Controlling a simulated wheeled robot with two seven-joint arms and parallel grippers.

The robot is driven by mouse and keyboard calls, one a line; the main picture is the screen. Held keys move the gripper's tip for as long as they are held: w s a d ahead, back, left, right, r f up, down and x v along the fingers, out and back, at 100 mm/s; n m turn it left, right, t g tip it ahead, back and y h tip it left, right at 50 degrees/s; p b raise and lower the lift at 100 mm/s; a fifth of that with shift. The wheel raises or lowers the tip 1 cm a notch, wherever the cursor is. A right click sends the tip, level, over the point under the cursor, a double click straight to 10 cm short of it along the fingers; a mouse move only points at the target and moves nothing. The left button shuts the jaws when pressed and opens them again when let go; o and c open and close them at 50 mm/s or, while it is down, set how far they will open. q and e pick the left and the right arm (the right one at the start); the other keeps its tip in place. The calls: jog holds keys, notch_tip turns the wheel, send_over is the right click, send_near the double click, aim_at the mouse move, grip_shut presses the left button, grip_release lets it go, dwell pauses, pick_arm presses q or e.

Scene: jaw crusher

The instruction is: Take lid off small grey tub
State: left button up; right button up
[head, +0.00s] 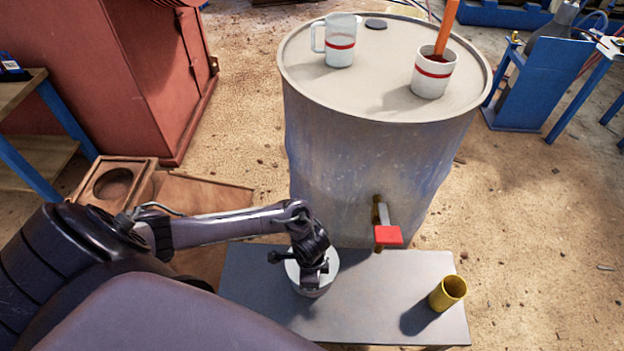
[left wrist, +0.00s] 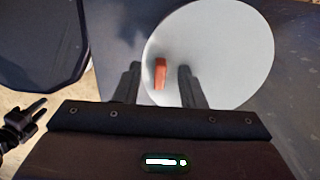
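The small grey tub (head: 312,291) stands on the low grey bench below the drum's tap. Its pale round lid (left wrist: 225,50) fills the upper middle of the left wrist view and has a small orange-red grip block (left wrist: 160,73) on top. My left gripper (head: 312,283) is over the tub, pointing down, and hides part of the lid in the head view. In the left wrist view its two fingers (left wrist: 158,80) stand apart, one on each side of the block, with gaps visible. The lid is on the tub. My right gripper does not show in the head view.
A big metal drum (head: 350,170) stands behind the bench (head: 375,310), with a red-handled tap (head: 388,235) sticking out. A yellow cup (head: 447,292) stands at the bench's right end. A clear mug (head: 340,45) and a white cup (head: 432,78) stand on the drum.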

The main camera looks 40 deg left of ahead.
pick_arm(q)
grip_shut()
jog(key=shift+r, duration=0.1)
